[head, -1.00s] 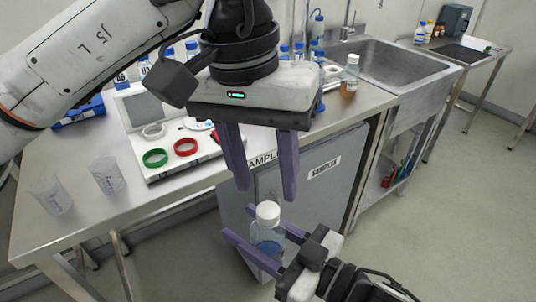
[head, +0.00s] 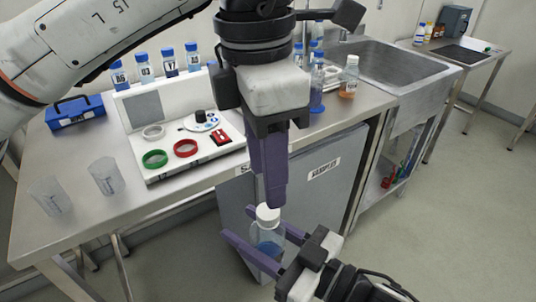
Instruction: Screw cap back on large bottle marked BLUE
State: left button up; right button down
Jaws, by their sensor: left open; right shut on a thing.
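A clear bottle (head: 267,241) with blue liquid is held upright between the purple fingers of my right gripper (head: 252,245), in front of the grey cabinet. A white cap (head: 267,213) sits on top of the bottle; how tight it is cannot be seen. My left gripper (head: 272,199) points down directly above the cap, its fingers lined up one behind the other from this view. The fingertips are at or just above the cap; contact cannot be told. The bottle's marking is not readable.
The steel bench (head: 75,165) behind carries two beakers (head: 106,176), a white panel with coloured rings (head: 185,148), a blue case (head: 75,113) and several blue-capped bottles (head: 168,62). A sink (head: 385,65) is at right. The floor (head: 455,215) on the right is clear.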

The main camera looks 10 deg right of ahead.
pick_arm(q)
jog(key=n, duration=0.7)
jog(key=shift+r, duration=0.2)
jog(key=n, duration=0.6)
jog(key=shift+r, duration=0.15)
jog(key=n, duration=0.6)
jog(key=shift+d+r+n, duration=0.1)
jog(key=shift+r+n, duration=0.1)
jog(key=shift+n, duration=0.2)
jog(key=n, duration=0.5)
jog(key=shift+r+n+y, duration=0.15)
jog(key=shift+n+y, duration=0.15)
jog(key=shift+n, duration=0.1)
send_over(268, 238)
jog(key=w, duration=0.2)
jog(key=shift+d+f, duration=0.15)
jog(key=shift+f, duration=1.9)
jog(key=shift+d+f, duration=0.1)
jog(key=shift+f, duration=1.9)
